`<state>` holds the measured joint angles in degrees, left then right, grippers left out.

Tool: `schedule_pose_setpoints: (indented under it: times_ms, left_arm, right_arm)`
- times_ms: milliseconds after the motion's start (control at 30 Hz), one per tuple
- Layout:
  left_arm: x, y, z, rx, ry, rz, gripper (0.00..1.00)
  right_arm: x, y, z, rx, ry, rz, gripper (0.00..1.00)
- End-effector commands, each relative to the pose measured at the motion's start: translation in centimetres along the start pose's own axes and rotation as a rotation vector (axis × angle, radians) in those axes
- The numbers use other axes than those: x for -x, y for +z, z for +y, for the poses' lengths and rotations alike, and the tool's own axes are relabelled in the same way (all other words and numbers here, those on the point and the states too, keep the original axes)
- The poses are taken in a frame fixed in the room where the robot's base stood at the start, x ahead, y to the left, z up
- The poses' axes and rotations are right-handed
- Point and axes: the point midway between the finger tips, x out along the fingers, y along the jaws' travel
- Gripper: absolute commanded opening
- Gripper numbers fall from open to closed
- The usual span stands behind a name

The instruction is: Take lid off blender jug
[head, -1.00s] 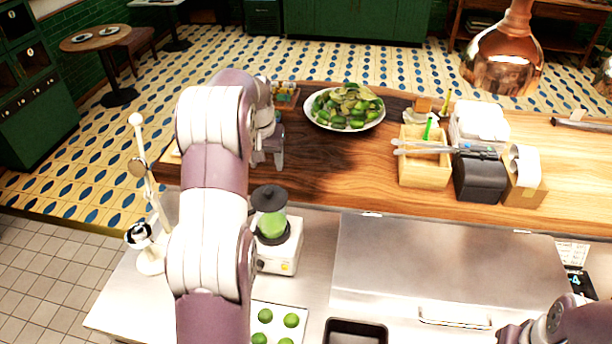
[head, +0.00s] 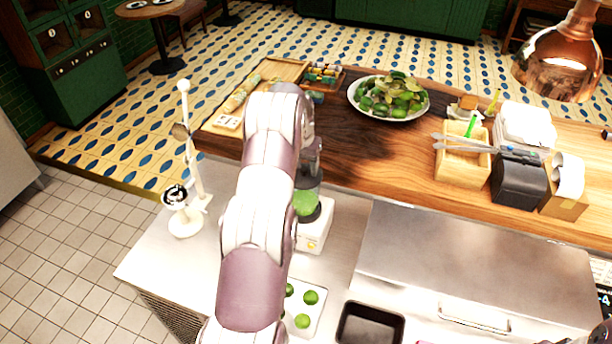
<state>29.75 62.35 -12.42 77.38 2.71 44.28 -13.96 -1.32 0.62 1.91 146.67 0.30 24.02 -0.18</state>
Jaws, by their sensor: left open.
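The blender (head: 315,238) stands on the steel counter, its white base partly behind my left arm. Its jug (head: 306,204) holds something green and is partly covered on the left. The dark lid at the jug's top is mostly hidden by my left gripper (head: 309,172), and I cannot tell the two apart clearly there. The left gripper is open, over or right at the top of the jug; whether it touches the lid cannot be told.
A white tray with limes (head: 310,297) and a black bin (head: 370,325) lie in front of the blender. A white upright press (head: 188,180) stands to the left. Behind are a wooden counter (head: 350,150) and a plate of limes (head: 388,98). A steel lid (head: 480,255) covers the right.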

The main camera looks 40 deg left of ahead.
Motion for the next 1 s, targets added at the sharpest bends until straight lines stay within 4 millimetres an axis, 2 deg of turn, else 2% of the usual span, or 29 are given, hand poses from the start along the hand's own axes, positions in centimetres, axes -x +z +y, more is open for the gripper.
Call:
schedule_pose_setpoints:
  times_ms: [67,200,233,500,667,867,967,1000]
  left_arm:
    - [0.0,0.0,0.0,0.0,0.0,0.0,0.54]
    - [0.0,0.0,0.0,0.0,0.0,0.0,0.08]
    - [0.0,0.0,0.0,-0.001,0.0,0.0,0.0]
    - [0.1,0.0,0.0,-0.001,0.0,0.001,0.0]
    - [0.7,-0.2,0.0,-0.001,-0.001,0.003,0.0]
    - [3.6,-0.6,0.1,-0.002,-0.003,0.005,0.0]
    - [5.0,0.3,2.3,-0.005,-0.002,0.003,0.0]
    - [6.1,0.6,3.2,-0.004,-0.002,0.002,0.0]
  right_arm:
    - [0.0,0.0,0.0,0.0,0.0,0.0,0.43]
    - [0.0,0.0,0.0,0.0,0.0,0.0,0.43]
    - [0.0,0.0,0.0,0.0,0.0,0.0,0.43]
    - [-0.1,0.0,0.0,0.0,0.0,0.0,0.43]
    - [-1.2,0.1,0.0,0.0,0.0,0.0,0.43]
    - [-4.0,0.5,0.0,0.0,0.0,0.0,0.43]
    - [-5.4,0.7,0.0,0.0,0.0,0.0,0.43]
    - [-4.9,0.6,0.0,0.0,0.0,-0.001,0.43]
